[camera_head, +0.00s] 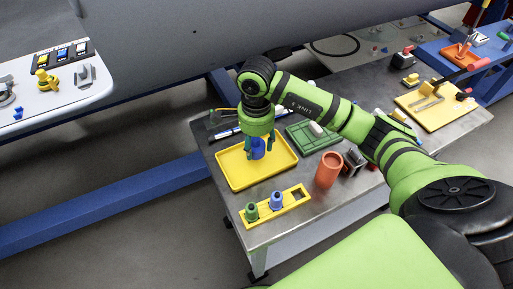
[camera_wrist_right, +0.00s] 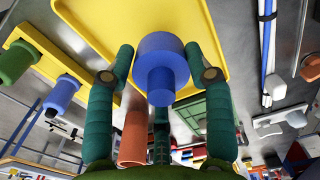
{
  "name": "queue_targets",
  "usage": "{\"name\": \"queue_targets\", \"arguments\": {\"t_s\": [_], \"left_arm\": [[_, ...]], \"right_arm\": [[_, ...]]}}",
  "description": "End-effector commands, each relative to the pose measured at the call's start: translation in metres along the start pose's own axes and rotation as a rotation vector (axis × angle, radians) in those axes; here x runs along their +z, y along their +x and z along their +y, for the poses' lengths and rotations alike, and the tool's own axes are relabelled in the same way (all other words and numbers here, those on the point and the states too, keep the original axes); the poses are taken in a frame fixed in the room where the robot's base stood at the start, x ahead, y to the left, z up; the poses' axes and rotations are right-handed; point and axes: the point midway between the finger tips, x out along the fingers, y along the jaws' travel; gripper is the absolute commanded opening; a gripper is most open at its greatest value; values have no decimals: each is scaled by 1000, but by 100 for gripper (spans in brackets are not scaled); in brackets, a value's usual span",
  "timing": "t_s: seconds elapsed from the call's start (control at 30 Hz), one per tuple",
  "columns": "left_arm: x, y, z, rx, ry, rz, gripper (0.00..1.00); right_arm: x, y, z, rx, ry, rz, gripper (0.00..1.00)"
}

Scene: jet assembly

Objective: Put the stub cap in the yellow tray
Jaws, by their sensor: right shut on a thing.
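The stub cap (camera_head: 258,149) is blue, with a wide round disc and a narrower stub, and the wrist view shows it (camera_wrist_right: 160,68) between my fingers. My right gripper (camera_head: 258,143) points down over the yellow tray (camera_head: 234,174), shut on the cap. In the wrist view the green fingers (camera_wrist_right: 160,62) flank the cap on both sides, and the tray (camera_wrist_right: 100,18) fills the area behind it. I cannot tell exactly how high the cap is above the tray floor. My left gripper is not in view.
A yellow holder (camera_head: 296,196) with a green plug (camera_head: 251,212) and a blue plug (camera_head: 276,201) stands in front of the tray. An orange cup (camera_head: 328,170) stands to the right. A green tray (camera_head: 305,141) lies behind it. The metal table's front left is clear.

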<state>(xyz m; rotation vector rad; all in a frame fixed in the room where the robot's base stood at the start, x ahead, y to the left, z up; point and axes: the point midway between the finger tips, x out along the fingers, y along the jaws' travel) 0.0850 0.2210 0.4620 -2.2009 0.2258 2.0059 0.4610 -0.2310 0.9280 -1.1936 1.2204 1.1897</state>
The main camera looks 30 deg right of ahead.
Motion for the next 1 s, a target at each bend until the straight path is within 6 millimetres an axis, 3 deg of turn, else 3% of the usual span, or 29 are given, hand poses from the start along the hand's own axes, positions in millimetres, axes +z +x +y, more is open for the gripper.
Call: {"name": "queue_targets", "arguments": {"t_s": [0.2, 0.63, 0.67, 0.7, 1.0], "left_arm": [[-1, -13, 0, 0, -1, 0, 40], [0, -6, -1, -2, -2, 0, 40], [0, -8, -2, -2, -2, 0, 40], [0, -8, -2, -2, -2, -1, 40], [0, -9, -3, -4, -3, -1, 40]], "right_arm": [[0, 28, 2, 4, -1, 0, 31], [0, 37, 1, 1, -1, 1, 31], [0, 35, 1, 1, -1, 1, 65], [0, 34, 1, 1, -1, 1, 76], [0, 34, 1, 2, -1, 0, 76]]}}
